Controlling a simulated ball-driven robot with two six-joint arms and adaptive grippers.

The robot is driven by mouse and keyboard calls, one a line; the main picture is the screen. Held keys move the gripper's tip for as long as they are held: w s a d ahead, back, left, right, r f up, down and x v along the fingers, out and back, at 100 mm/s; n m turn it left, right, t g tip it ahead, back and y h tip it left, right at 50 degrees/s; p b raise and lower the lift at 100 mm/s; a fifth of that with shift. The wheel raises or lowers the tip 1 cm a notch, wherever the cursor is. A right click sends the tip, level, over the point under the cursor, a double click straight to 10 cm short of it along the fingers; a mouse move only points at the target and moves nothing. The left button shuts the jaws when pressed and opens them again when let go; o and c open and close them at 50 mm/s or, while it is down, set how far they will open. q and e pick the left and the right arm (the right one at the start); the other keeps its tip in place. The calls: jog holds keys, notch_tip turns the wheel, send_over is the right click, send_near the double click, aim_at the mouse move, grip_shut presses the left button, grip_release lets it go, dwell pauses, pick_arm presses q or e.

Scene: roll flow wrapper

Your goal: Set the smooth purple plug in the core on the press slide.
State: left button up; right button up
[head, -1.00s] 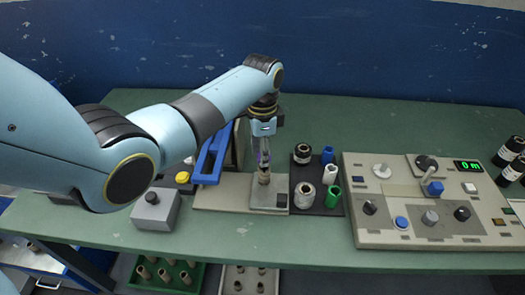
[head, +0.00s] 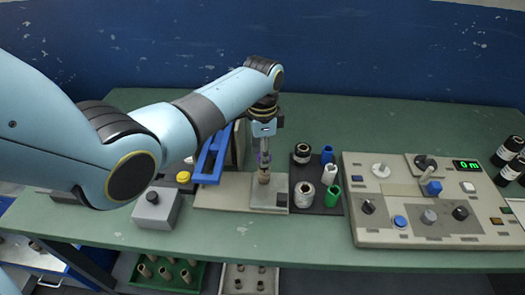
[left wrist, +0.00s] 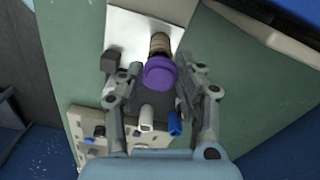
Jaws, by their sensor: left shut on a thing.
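The purple plug (left wrist: 160,73) is held between the fingers of my left gripper (left wrist: 160,76) in the left wrist view. In the head view the left gripper (head: 263,153) points down, with a little purple of the plug (head: 263,159) showing at its fingertips. The brown core (head: 264,177) stands upright on the pale press slide (head: 270,202), directly below the plug. In the left wrist view the core (left wrist: 159,43) shows just behind the plug. I cannot tell whether plug and core touch. My right gripper is not in view.
A dark tray (head: 318,207) with white, green, blue and black rolls stands right of the slide. A control panel (head: 430,230) is farther right. A blue frame (head: 212,160) and a grey button box (head: 155,207) are to the left. The green table front is clear.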

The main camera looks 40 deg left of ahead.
pick_arm(q)
jog(key=shift+f, duration=0.25)
jog(key=shift+f, duration=0.1)
dwell(0.4)
jog(key=shift+f, duration=0.1)
dwell(0.3)
jog(key=shift+f, duration=0.4)
jog(key=shift+f, duration=0.1)
dwell(0.6)
jog(key=o, duration=1.3)
